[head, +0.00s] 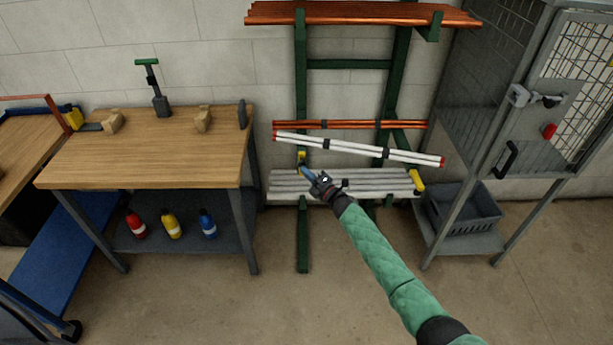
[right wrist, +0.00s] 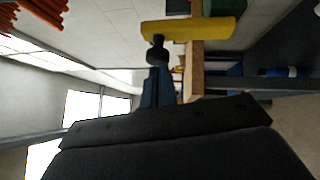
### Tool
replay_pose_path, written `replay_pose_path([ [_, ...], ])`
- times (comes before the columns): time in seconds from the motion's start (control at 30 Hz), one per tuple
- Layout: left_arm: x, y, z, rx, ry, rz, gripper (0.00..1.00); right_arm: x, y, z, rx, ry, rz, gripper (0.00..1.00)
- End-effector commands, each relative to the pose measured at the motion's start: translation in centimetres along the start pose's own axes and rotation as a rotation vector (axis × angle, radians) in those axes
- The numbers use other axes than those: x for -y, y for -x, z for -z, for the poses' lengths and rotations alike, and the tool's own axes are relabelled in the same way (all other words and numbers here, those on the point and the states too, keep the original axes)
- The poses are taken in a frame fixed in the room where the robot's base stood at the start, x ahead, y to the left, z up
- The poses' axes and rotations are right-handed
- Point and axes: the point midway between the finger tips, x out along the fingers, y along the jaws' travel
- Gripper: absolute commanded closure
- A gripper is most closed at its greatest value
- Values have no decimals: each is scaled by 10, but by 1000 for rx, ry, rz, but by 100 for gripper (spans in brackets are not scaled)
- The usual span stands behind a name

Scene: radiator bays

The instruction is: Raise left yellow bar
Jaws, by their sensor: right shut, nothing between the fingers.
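The left yellow bar (head: 302,158) is a short yellow piece at the left green post of the rack, near the left end of the grey bars. It also shows in the right wrist view (right wrist: 190,29), lying across the picture just beyond my fingertips. A second yellow bar (head: 416,181) is at the right end, tilted. My right gripper (head: 308,175) is shut and empty, just below and right of the left bar. In the right wrist view its dark tip (right wrist: 157,48) overlaps the bar's lower edge; I cannot tell whether they touch. My left gripper is out of view.
The green rack (head: 303,240) holds grey bars (head: 345,184), white tubes with red ends (head: 350,147) and copper pipes (head: 350,125). A wooden workbench (head: 150,155) stands left, a wire cage (head: 490,90) and dark crate (head: 465,210) right. Floor in front is clear.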

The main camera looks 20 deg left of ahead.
Motion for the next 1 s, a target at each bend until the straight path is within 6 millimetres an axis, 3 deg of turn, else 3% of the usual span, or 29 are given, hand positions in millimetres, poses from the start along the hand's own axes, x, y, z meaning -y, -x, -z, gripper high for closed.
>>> replay_pose_path([
  [0.37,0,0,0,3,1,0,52,1,4,0,0,0,1,100],
  [0.47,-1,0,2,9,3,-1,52,3,13,0,1,1,1,100],
  [0.8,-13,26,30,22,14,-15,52,3,58,0,-1,1,1,100],
  [1.0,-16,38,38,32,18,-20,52,1,74,0,0,1,0,100],
])
